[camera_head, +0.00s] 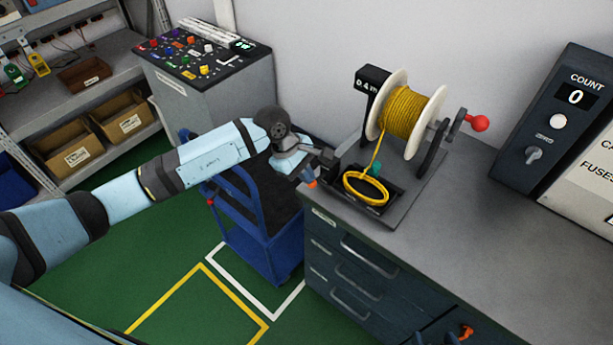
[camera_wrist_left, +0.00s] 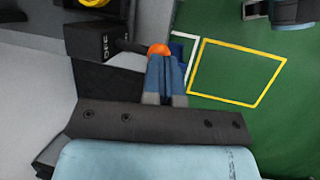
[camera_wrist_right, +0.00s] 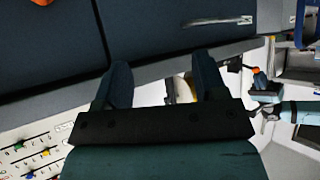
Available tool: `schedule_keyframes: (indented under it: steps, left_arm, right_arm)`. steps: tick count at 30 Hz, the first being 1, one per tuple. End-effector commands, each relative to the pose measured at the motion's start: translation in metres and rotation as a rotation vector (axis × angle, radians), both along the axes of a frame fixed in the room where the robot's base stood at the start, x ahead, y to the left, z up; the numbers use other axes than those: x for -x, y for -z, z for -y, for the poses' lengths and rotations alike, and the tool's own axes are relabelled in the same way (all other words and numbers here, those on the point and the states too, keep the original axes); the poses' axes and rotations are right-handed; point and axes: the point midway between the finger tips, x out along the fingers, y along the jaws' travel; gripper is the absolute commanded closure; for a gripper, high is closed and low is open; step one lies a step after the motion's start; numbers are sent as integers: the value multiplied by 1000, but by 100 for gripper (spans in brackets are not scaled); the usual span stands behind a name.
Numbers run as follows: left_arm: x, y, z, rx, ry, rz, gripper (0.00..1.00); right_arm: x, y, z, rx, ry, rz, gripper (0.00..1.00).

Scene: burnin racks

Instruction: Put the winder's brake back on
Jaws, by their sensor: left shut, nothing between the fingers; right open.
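The winder holds a white spool (camera_head: 407,112) wound with yellow cable, with a red-knobbed crank (camera_head: 478,123) on its right. A yellow coil (camera_head: 366,188) lies in the black tray below. The brake's orange knob (camera_head: 311,184) shows at the winder's left end, beside my left gripper (camera_head: 308,177). In the left wrist view the knob (camera_wrist_left: 159,49) ends a dark lever from a black block (camera_wrist_left: 90,42) with white lettering, probably OFF. My left gripper (camera_wrist_left: 165,98) is shut and empty, its tips at the knob; contact is unclear. My right gripper (camera_wrist_right: 163,80) is open and empty, away from the winder.
The winder stands on a grey bench (camera_head: 470,220) above dark drawers (camera_head: 350,268). A counter box (camera_head: 560,115) reading 0 stands at the right. A blue cart (camera_head: 262,240) is below my left arm. A control console (camera_head: 210,80) stands behind. The bench's front right is clear.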

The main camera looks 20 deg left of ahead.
Motion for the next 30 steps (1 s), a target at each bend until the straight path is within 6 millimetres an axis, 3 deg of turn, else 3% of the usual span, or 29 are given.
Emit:
schedule_keyframes:
  steps: [1, 11, 18, 20, 30]
  left_arm:
    - [2, 11, -1, 6, 2, 24, 100]
    - [11, 35, -4, 93, 3, 266, 100]
    - [14, 45, -5, 156, 2, 433, 100]
    - [13, 33, -5, 156, 1, 432, 100]
    - [13, 28, -5, 155, 1, 429, 100]
  right_arm:
    - [-1, 15, -2, -1, -4, 0, 35]
    - [0, 98, -2, 0, -8, -5, 35]
    - [-8, 129, -5, -44, 24, -42, 35]
    - [-7, 117, -5, -44, 23, -44, 35]
    - [-7, 115, -6, -44, 23, -44, 35]
